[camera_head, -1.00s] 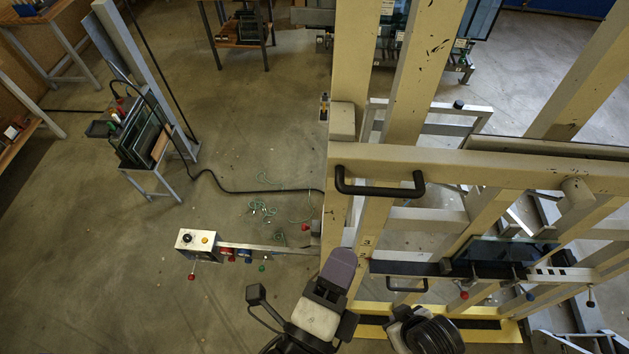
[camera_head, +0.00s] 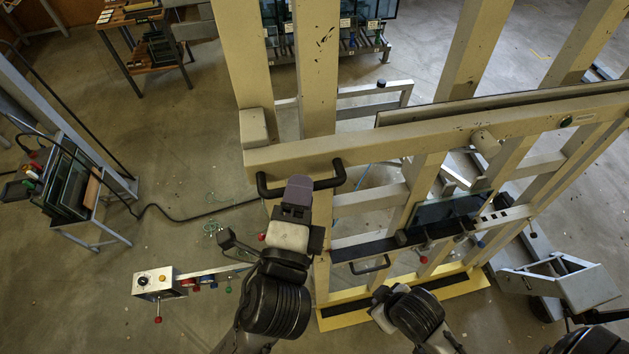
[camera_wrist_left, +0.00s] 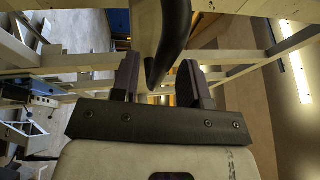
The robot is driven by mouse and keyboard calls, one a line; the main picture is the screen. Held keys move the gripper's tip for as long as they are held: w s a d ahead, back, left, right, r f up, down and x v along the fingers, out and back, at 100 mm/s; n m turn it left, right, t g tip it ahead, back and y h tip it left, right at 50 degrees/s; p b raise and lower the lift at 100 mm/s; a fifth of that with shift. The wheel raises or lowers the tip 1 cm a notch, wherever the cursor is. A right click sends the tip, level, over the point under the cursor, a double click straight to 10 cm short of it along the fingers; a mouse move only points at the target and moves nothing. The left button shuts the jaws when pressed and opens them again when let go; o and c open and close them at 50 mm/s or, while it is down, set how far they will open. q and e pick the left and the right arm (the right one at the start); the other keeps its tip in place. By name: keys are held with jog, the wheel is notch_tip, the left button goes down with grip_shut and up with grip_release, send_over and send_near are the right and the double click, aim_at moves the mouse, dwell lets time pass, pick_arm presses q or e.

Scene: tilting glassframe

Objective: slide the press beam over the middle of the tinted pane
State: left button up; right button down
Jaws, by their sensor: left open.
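The press beam (camera_head: 400,136) is a long cream bar across the cream rack, with a black handle (camera_head: 266,186) at its left end. The tinted pane (camera_head: 447,209) is dark, bluish glass, standing on the dark ledge of the rack, below and to the right of the handle. My left gripper (camera_head: 298,190) is at the handle. In the left wrist view the handle (camera_wrist_left: 170,40) runs between the two open fingers of the gripper (camera_wrist_left: 160,82); contact cannot be told. My right arm shows low in the head view; its fingers cannot be made out.
A small control box (camera_head: 155,282) with coloured knobs sticks out left of the rack. A trolley of glass sheets (camera_head: 75,190) stands at the far left, with a black cable on the floor. A second, lower black handle (camera_head: 370,266) hangs below the ledge.

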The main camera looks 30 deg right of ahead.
pick_arm(q)
jog(key=shift+w+d, duration=0.4)
jog(key=shift+w, duration=0.2)
jog(key=shift+c, duration=0.4)
grip_shut()
